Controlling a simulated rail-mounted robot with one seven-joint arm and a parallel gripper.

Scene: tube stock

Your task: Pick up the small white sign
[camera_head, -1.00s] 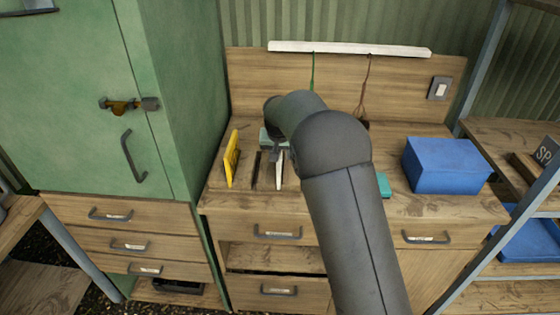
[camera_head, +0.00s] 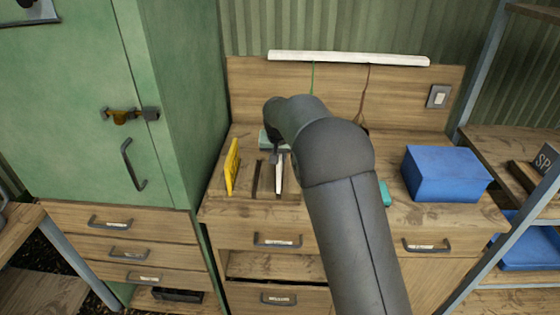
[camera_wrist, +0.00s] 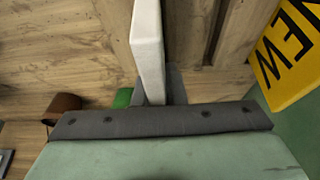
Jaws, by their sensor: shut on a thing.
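The small white sign (camera_head: 280,172) shows edge-on as a thin pale upright plate at the left of the worktop, and it also shows in the wrist view (camera_wrist: 148,48). My gripper (camera_head: 277,156) is shut on it; in the wrist view a grey finger (camera_wrist: 176,86) lies against its right side. The sign's face is turned out of sight. I cannot tell whether its lower edge touches the wood. The arm hides part of the worktop behind and to the right.
A yellow sign (camera_head: 231,167), lettered "NEW" in the wrist view (camera_wrist: 290,55), stands to the left. A dark thin strip (camera_head: 257,178) lies between. A blue box (camera_head: 446,172) stands at the right. A green cabinet (camera_head: 90,100) rises close on the left.

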